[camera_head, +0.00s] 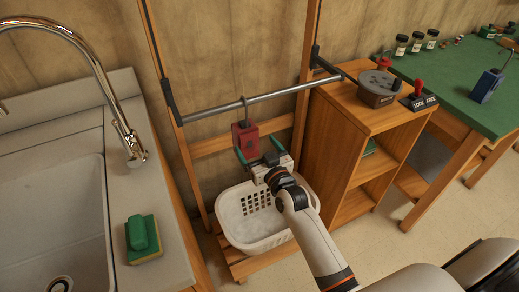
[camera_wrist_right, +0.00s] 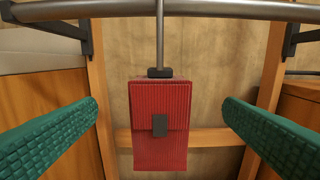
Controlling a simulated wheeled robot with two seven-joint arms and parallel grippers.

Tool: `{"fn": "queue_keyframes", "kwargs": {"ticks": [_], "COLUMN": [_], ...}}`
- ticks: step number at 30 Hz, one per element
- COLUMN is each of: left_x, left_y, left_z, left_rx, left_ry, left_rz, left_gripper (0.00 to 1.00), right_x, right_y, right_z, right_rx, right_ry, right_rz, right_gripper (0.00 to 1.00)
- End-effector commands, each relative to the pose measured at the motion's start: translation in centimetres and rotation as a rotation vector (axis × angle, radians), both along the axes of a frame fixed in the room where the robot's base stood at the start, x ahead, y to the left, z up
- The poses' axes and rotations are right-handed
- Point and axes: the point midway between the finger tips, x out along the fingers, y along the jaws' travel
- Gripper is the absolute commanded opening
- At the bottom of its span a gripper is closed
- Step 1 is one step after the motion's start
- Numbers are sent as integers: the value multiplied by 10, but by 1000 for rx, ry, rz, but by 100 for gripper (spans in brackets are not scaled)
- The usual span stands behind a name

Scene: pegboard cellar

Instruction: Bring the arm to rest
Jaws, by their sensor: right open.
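My right arm comes in from the lower right in the head view, and its gripper (camera_head: 261,158) is open in front of a red block-like object (camera_head: 245,139). That red ribbed object (camera_wrist_right: 158,122) hangs by a thin metal hook from the metal bar (camera_head: 262,97). In the right wrist view the two green fingers of my right gripper (camera_wrist_right: 160,130) stand wide apart, with a clear gap on each side of the red object. Neither finger touches it there. My left gripper is not in view.
A white basket (camera_head: 262,238) stands below on a low wooden slatted base. A sink (camera_head: 55,220) and a counter with a green sponge (camera_head: 143,240) lie left. A wooden shelf unit (camera_head: 345,205) and a green-topped table (camera_head: 455,85) stand right. Open floor lies at lower right.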

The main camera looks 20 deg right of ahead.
Motion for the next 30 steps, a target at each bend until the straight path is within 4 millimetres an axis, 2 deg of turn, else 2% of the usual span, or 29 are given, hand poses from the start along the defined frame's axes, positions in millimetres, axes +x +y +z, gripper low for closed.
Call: {"fn": "queue_keyframes", "kwargs": {"ticks": [3, 8, 11, 14, 17, 18, 20, 21, 23, 24, 26, 29, 30], "left_x": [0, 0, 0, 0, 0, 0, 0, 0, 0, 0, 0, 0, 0], "left_y": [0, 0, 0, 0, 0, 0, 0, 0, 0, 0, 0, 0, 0], "left_z": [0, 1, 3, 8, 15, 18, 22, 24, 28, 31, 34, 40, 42], "left_rx": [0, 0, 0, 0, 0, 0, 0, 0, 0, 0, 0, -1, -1], "left_ry": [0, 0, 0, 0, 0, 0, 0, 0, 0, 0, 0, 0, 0], "left_rz": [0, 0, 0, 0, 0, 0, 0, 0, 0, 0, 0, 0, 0], "left_gripper": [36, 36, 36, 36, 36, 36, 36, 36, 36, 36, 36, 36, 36], "right_x": [-10, -12, -14, -21, -41, -53, -75, -91, -120, -140, -174, -235, -261], "right_y": [-1, -1, 1, 5, 11, 14, 17, 18, 20, 21, 22, 21, 20], "right_z": [0, 0, -17, -60, -126, -155, -196, -222, -259, -282, -315, -361, -377], "right_rx": [-1, -1, -2, -7, -18, -23, -33, -39, -50, -57, -70, -93, -103], "right_ry": [0, 1, 40, 140, 291, 357, 456, 521, 618, 680, 775, 928, 988], "right_rz": [0, 0, 3, 12, 26, 32, 41, 47, 55, 62, 70, 84, 90], "right_gripper": [91, 91, 91, 91, 91, 91, 91, 91, 91, 91, 91, 91, 91]}}
